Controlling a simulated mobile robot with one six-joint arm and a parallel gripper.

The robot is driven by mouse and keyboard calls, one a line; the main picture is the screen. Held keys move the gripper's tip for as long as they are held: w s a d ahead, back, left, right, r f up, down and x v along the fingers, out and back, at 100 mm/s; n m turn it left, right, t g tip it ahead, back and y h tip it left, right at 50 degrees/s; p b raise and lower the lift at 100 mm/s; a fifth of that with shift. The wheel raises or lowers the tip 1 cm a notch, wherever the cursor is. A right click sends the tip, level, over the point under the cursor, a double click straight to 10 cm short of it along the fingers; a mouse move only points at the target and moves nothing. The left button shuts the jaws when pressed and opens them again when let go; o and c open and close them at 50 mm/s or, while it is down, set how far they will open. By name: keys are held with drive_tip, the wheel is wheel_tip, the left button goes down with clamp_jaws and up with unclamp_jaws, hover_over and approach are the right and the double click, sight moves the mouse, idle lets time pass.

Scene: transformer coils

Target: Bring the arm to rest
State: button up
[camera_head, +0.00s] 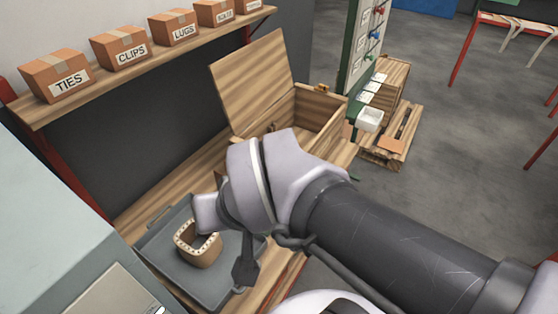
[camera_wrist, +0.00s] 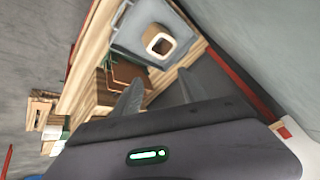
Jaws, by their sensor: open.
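My arm reaches in from the lower right in the head view and bends over the workbench. My gripper (camera_wrist: 158,92) shows in the wrist view with its two dark fingers apart and nothing between them. In the head view it is mostly hidden by my wrist. A tan, hollow, rounded-square coil piece (camera_head: 203,254) stands in a grey tray (camera_head: 163,251) on the wooden bench. In the wrist view the same coil piece (camera_wrist: 151,48) lies beyond the fingertips, apart from them.
An open wooden chest (camera_head: 252,82) with a raised lid stands behind my wrist. A shelf (camera_head: 120,75) carries several labelled cardboard boxes. A pale cabinet (camera_head: 45,225) is at the left. A pallet (camera_head: 392,150) is at the back right.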

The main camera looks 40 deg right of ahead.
drive_tip(key=s+a+f+y+b, duration=0.1)
drive_tip(key=s+a+f+b, duration=0.2)
drive_tip(key=f+b, duration=0.1)
drive_tip(key=shift+s+a+g+b, duration=0.15)
drive_tip(key=shift+a+g+b, duration=0.15)
drive_tip(key=shift+b, duration=0.2)
drive_tip(key=shift+d+f, duration=0.1)
idle(0.6)
